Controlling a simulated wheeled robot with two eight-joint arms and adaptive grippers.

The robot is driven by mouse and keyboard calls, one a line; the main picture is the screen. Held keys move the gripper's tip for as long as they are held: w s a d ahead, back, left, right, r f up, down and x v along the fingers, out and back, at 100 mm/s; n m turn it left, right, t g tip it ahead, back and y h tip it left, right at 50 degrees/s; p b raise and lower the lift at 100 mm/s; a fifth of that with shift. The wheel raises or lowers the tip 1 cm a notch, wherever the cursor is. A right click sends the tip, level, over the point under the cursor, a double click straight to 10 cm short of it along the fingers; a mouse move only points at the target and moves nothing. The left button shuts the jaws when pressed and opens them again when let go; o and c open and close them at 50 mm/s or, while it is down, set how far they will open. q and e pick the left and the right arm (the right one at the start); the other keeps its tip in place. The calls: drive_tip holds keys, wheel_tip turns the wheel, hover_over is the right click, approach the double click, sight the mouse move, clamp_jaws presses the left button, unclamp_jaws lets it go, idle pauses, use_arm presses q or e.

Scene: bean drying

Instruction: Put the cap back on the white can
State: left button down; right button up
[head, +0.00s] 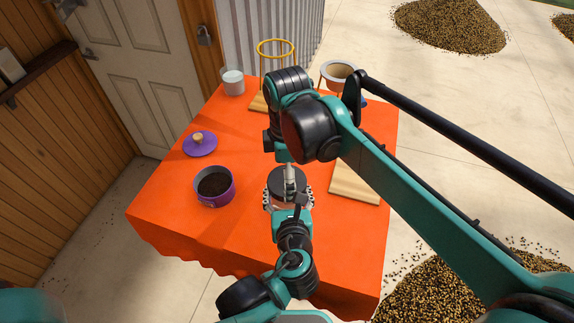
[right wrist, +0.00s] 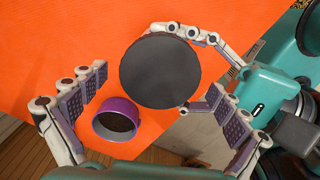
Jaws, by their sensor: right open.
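A dark round cap-like disc (right wrist: 160,70) faces up in the right wrist view. It also shows in the head view (head: 281,180), partly covered by my right gripper. My left gripper (head: 288,203) has its fingers around the disc's sides, or around a body under it. That body is mostly hidden, so I cannot tell whether it is the white can. My right gripper (right wrist: 157,98) is open above the disc, one finger on either side and apart from it. A small whitish cylinder (head: 232,83) stands at the table's back left.
The orange table (head: 165,205) carries a purple pot (head: 201,198) with dark contents, a purple lid (head: 203,149) with a knob, a yellow-ringed stand (head: 260,58), a pale dripper (head: 338,70) and a wooden board (head: 355,190). The front left is clear.

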drive_tip(key=shift+f, duration=0.4)
drive_tip(key=c, duration=1.2)
drive_tip(key=m, duration=1.6)
drive_tip(key=shift+m, duration=0.3)
drive_tip(key=m, duration=0.5)
drive_tip(key=shift+m, duration=0.4)
drive_tip(key=o, duration=1.2)
